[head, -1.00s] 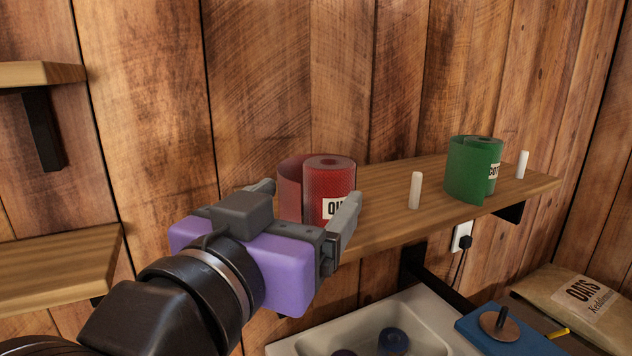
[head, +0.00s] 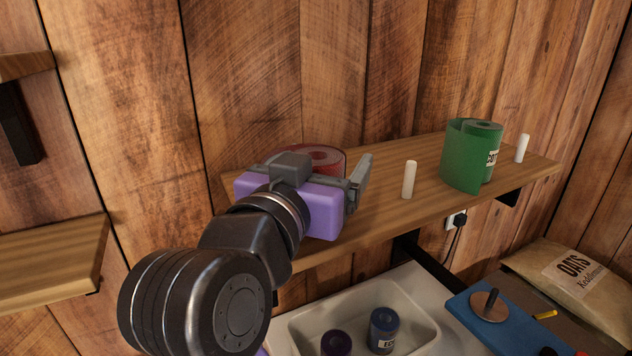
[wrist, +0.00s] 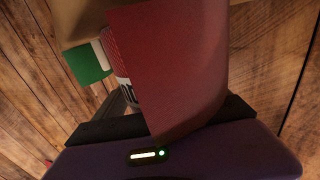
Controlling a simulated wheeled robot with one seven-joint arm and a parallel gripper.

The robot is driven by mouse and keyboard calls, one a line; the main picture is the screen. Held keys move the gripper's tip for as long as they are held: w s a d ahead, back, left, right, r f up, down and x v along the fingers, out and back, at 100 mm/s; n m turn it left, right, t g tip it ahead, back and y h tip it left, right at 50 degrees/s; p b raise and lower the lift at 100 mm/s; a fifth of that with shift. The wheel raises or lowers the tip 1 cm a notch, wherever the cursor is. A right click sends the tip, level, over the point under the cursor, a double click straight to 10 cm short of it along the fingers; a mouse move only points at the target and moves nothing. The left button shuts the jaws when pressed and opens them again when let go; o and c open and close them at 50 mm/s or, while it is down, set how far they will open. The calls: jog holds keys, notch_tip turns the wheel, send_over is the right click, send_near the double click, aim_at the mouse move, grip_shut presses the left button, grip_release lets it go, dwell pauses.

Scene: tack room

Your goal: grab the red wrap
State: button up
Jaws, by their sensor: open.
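The red wrap (head: 325,155) is a partly unrolled roll standing on the wooden shelf (head: 385,205). In the head view my gripper (head: 318,170) hides most of it, and only its top and right edge show. My gripper is open, with one finger to the right of the wrap; the other finger is mostly hidden. In the wrist view the red wrap (wrist: 170,70) fills the middle, its loose flap close to the gripper body and reaching down over the jaw area. Whether the fingers touch it cannot be told.
A green wrap (head: 470,160) stands farther right on the shelf, between two white pegs (head: 409,180) (head: 522,148). Below is a pale basin (head: 400,285) holding a blue roll (head: 383,330) and a purple roll (head: 336,343). The plank wall is close behind the shelf.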

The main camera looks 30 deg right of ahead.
jog(key=c, duration=1.5)
jog(key=shift+r, duration=0.1)
